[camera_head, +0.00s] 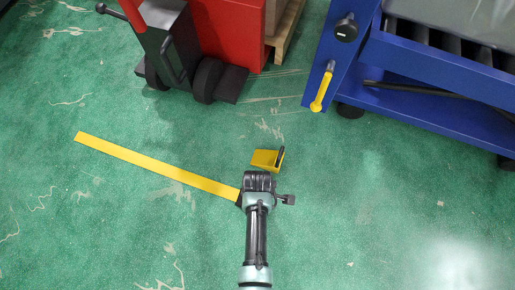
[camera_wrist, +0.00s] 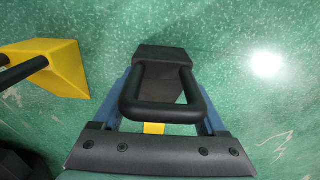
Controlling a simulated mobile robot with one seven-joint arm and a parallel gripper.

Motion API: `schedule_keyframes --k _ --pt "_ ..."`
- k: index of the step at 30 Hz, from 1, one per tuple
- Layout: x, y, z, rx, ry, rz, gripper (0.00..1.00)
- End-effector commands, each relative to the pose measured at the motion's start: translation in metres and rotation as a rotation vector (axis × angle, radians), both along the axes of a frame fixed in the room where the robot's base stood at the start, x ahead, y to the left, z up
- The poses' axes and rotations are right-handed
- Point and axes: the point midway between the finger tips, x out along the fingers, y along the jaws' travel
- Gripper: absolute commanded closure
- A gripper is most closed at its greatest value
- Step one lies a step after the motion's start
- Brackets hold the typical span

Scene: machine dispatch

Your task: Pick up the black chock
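The black chock (camera_wrist: 165,54) is at the top middle of the wrist view, a dark block with a looped black handle (camera_wrist: 165,110) facing the camera. My gripper (camera_wrist: 165,88) has its two blue fingers spread, one on each side of the chock and handle. I see no clear grip; the handle hides part of the fingers, and contact cannot be told. In the head view my gripper (camera_head: 259,182) is low over the green floor, and the black chock cannot be told apart from its dark parts.
A yellow chock (camera_head: 265,159) with a black handle stands close beyond my gripper; it is at the left in the wrist view (camera_wrist: 62,68). A yellow floor strip (camera_head: 150,164) runs left. A red and black machine (camera_head: 225,40) and a blue cart (camera_head: 430,75) stand farther back.

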Motion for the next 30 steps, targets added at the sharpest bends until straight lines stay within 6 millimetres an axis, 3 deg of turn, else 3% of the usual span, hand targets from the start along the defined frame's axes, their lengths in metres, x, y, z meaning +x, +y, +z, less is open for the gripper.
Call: schedule_keyframes --k 1,9,11,22,30 --pt "0.000 0.000 0.000 0.000 0.000 0.000 0.43" --pt "0.000 0.000 0.000 0.000 0.000 0.000 0.92" --pt "0.000 0.000 0.000 0.000 0.000 0.000 1.00" --pt "0.000 0.000 0.006 0.000 -0.001 0.000 1.00" --pt "0.000 0.000 0.038 -0.001 -0.002 0.001 1.00"
